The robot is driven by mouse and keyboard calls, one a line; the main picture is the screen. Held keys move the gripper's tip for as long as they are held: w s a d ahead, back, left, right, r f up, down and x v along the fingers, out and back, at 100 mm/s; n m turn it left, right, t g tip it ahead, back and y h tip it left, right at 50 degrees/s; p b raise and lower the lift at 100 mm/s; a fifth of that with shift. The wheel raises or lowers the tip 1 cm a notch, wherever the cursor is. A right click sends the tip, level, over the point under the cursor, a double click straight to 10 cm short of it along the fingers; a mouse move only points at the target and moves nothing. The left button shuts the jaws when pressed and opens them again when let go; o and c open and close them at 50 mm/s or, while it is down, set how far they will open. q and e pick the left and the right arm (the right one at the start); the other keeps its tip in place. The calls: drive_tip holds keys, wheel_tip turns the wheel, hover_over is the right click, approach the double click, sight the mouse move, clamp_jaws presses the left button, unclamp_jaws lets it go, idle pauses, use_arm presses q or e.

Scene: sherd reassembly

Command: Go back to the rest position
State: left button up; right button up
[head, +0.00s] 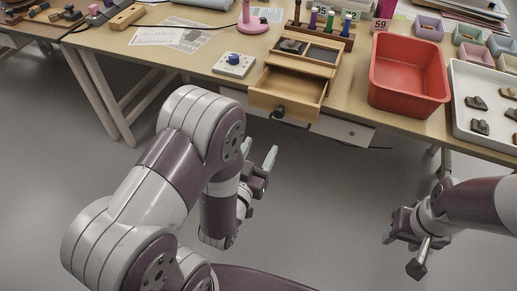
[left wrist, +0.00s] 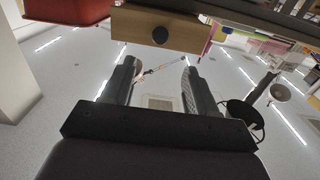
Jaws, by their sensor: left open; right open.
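My left gripper (head: 261,160) is open and empty in front of the table, below its front edge. Its two fingers also show apart in the left wrist view (left wrist: 157,82), with nothing between them. My right gripper (head: 402,254) is at the lower right of the head view, over the floor and away from the table. It is open and I see nothing in it. A wooden drawer (head: 288,93) stands pulled out at the table front, near and above my left gripper; its dark knob shows in the left wrist view (left wrist: 160,35).
The floor (head: 330,220) between my grippers is clear.

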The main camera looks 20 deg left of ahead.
idle(0.4)
use_arm(q)
drive_tip(key=s+f+g, duration=0.8)
drive_tip(key=f+g, duration=0.3)
drive_tip(key=g, duration=0.3)
wheel_tip(320, 180, up, 32)
drive_tip(key=s+a+g+p, duration=0.1)
drive_tip(key=g+p, duration=0.1)
drive_tip(key=p, duration=2)
drive_tip(key=shift+a+f+g+y+p, duration=0.2)
drive_tip(key=shift+a+g+y+p, duration=0.1)
drive_tip(key=shift+a+p, duration=0.1)
